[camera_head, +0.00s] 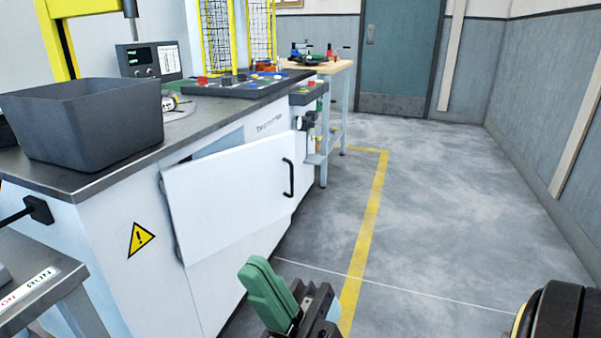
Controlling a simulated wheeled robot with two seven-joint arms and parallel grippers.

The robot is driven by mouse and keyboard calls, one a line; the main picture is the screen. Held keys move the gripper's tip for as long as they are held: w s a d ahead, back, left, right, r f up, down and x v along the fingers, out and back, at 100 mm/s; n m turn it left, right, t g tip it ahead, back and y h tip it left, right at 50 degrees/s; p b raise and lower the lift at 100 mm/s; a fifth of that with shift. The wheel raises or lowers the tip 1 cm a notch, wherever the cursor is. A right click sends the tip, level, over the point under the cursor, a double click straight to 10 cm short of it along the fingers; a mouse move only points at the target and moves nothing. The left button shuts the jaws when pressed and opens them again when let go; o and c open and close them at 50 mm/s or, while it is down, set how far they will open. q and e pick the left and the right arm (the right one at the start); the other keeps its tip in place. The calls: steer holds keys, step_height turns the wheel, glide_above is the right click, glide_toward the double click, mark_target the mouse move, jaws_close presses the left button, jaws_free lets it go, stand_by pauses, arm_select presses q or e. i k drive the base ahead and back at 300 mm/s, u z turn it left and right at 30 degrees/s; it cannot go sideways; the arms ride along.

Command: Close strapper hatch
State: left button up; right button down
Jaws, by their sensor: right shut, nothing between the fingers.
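The strapper hatch (230,195) is a white door on the front of the white machine cabinet. It stands partly open, with hinges on its left side and a dark gap showing along its top edge. Its black bar handle (289,178) is near the right edge. My right gripper (259,270) is at the bottom middle, below and in front of the hatch, apart from the door and handle. Its green fingers are together with nothing in them. My left gripper is out of view.
A dark grey bin (85,122) stands on the machine's worktop (112,175). A grey stand (45,290) with a labelled top is at the lower left. A wooden-topped bench (335,66) is beyond the cabinet. The grey floor (450,210) to the right is clear.

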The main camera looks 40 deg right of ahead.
mark_target(215, 202)
steer(key=u, duration=0.2)
steer(key=k, duration=0.3)
steer(key=z, duration=1.1)
steer(key=i, duration=1.15)
steer(key=z, duration=0.15)
